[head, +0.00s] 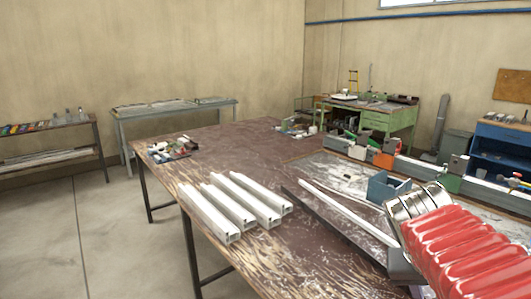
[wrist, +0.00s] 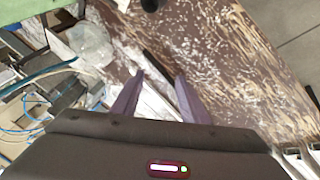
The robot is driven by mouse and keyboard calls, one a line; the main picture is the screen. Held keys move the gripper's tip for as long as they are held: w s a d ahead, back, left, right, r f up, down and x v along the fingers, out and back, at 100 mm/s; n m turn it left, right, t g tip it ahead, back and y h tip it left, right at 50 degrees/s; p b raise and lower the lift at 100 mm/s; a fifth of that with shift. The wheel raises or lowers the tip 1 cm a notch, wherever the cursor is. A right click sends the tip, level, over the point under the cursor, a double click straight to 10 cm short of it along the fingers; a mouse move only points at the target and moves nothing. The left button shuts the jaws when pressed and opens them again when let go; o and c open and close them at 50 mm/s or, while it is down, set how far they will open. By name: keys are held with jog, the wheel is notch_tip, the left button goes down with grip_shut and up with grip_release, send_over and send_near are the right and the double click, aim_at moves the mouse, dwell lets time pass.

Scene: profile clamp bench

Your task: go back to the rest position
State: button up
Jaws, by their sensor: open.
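My gripper (wrist: 160,76) shows in the wrist view with its two dark purple fingers apart, and nothing is seen held between them. A dark narrow strip and worn brown tabletop (wrist: 205,45) lie beyond the fingertips. In the head view my red-sleeved arm comes in at the lower right, over the right part of the bench (head: 185,174); the fingers cannot be made out there. Several pale profiles (head: 232,205) lie side by side on the bench, left of my arm.
A long pale strip (head: 345,212) lies on a dark rail beside my arm. A blue-grey open box (head: 388,187) and a row of clamp blocks (head: 383,160) stand behind. Small parts (head: 168,150) lie at the bench's left edge.

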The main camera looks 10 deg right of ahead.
jog(key=a+f+n+t+y, duration=0.2)
jog(key=a+n+y, duration=0.1)
jog(key=a, duration=0.7)
jog(key=s+a+f+n+t+y, duration=0.1)
jog(key=a+f+n+y, duration=0.1)
jog(key=a, duration=0.9)
jog(key=shift+s+a+f+n+t+y, duration=0.2)
jog(key=shift+f+n+t+y, duration=0.2)
jog(key=shift+f+y, duration=0.3)
jog(key=shift+f, duration=0.1)
jog(key=shift+c, duration=0.4)
